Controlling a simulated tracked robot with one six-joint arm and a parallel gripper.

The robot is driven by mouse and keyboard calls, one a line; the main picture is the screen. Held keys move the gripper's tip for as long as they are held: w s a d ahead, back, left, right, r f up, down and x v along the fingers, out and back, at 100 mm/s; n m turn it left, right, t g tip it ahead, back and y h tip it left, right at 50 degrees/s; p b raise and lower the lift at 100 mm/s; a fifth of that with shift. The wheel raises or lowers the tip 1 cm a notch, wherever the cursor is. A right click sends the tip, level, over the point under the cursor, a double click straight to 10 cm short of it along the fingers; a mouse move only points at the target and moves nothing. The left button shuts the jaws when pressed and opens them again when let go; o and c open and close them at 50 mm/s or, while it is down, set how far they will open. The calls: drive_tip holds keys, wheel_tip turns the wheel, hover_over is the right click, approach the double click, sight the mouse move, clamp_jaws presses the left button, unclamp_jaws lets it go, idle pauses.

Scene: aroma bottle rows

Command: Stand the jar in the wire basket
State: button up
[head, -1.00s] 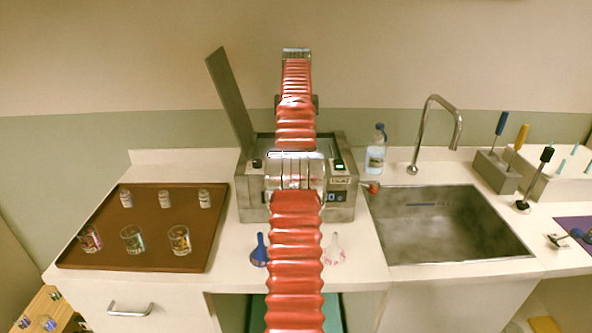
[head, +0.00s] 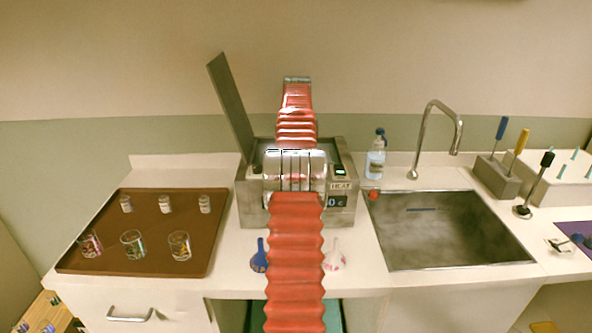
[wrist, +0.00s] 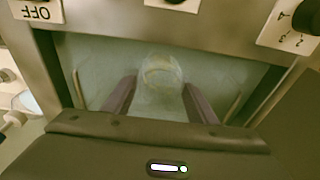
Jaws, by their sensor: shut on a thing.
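A clear glass jar (wrist: 161,67) is between the two fingers of my gripper (wrist: 160,84) in the wrist view, and the gripper is shut on it. The jar is over the open well of the steel water bath (head: 253,200), which also shows in the wrist view (wrist: 150,16). Thin wire-like bars, perhaps the wire basket (wrist: 234,107), show at either side of the fingers inside the well. I cannot tell whether the jar touches the basket floor. In the head view my arm hides the gripper, jar and basket.
The bath's lid (head: 231,108) stands open at the left. A brown tray (head: 140,215) with small jars and glasses is left. A bottle (head: 375,160), sink (head: 450,230) and tap (head: 420,140) are right.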

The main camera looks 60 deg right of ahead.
drive_tip(key=shift+f, duration=1.65)
drive_tip(key=o, duration=1.2)
drive_tip(key=shift+f, duration=0.1)
drive_tip(key=r, duration=0.4)
drive_tip(key=a+r, duration=0.1)
drive_tip(key=r, duration=0.3)
drive_tip(key=s+r, duration=0.1)
drive_tip(key=r, duration=0.3)
drive_tip(key=shift+a, duration=0.35)
drive_tip(key=shift+w, duration=0.1)
